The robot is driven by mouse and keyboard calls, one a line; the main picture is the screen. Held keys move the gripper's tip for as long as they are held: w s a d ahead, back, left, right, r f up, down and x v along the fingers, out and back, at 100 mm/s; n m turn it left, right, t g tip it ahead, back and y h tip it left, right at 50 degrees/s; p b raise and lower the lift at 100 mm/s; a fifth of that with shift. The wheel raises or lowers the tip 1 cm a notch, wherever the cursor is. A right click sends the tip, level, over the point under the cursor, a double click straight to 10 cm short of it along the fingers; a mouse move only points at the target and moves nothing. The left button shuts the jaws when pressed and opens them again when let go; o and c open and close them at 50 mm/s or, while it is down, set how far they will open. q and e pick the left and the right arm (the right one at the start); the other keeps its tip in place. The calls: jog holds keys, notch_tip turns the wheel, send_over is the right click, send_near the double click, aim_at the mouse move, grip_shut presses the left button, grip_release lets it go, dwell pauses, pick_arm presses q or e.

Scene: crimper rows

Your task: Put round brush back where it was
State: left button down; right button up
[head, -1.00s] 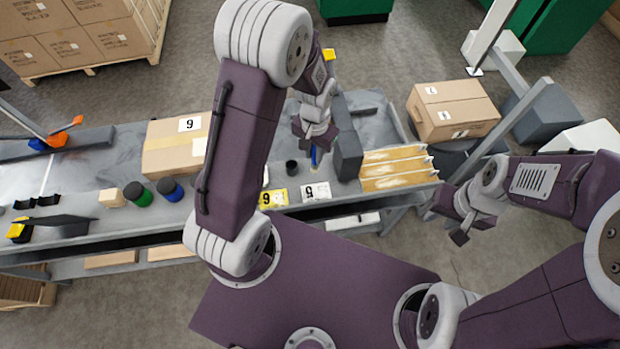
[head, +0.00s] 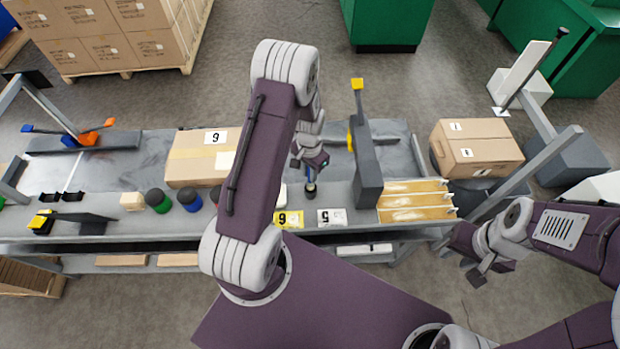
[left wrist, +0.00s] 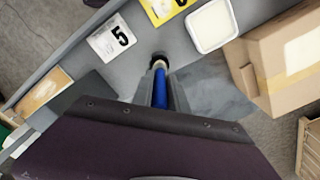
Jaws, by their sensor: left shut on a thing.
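My left gripper (head: 310,166) is shut on the round brush and holds it roughly upright over the grey bench. Its blue handle (head: 310,175) shows below the fingers, and also between the fingers in the left wrist view (left wrist: 160,90).
The yellow label 6 (head: 289,219) and white label 5 (head: 331,217) lie on the bench's front edge. A dark grey block stand (head: 368,170) is close to the right of my left gripper. A carton (head: 195,160) is to the left, with several round jars in front of it.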

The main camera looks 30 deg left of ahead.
pick_arm(q)
jog(key=shift+s+f, duration=0.1)
jog(key=shift+f, duration=0.2)
notch_tip(320, 180, down, 3)
jog(key=shift+d+r+p, duration=0.1)
jog(key=shift+p, duration=0.3)
jog(key=shift+f, duration=0.35)
jog(key=shift+f, duration=0.15)
jog(key=c, duration=1.3)
grip_release()
